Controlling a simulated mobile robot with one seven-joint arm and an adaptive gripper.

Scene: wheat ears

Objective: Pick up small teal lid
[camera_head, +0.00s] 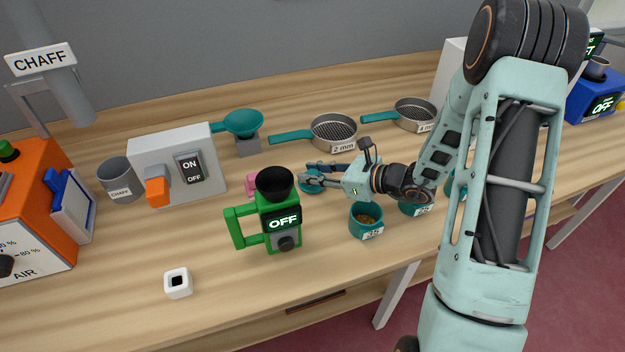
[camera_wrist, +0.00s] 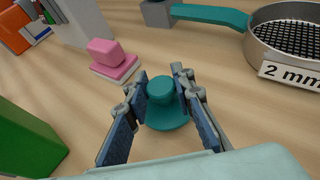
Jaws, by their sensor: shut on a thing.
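The small teal lid (camera_wrist: 168,112) is a round disc with a raised knob (camera_wrist: 161,89). In the wrist view it sits between my two finger pads, and the fingers close on its knob. My gripper (camera_head: 312,178) is shut on the lid, low over the wooden table. In the head view the lid (camera_head: 311,186) shows partly behind my fingers. I cannot tell whether its underside touches the table.
A green device (camera_head: 278,214) with a black funnel and a pink block (camera_wrist: 108,54) stand left of my gripper. A teal cup (camera_head: 366,221) with grain is near the front. A 2 mm sieve (camera_head: 333,133) lies behind. A white cube (camera_head: 178,283) stands at front left.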

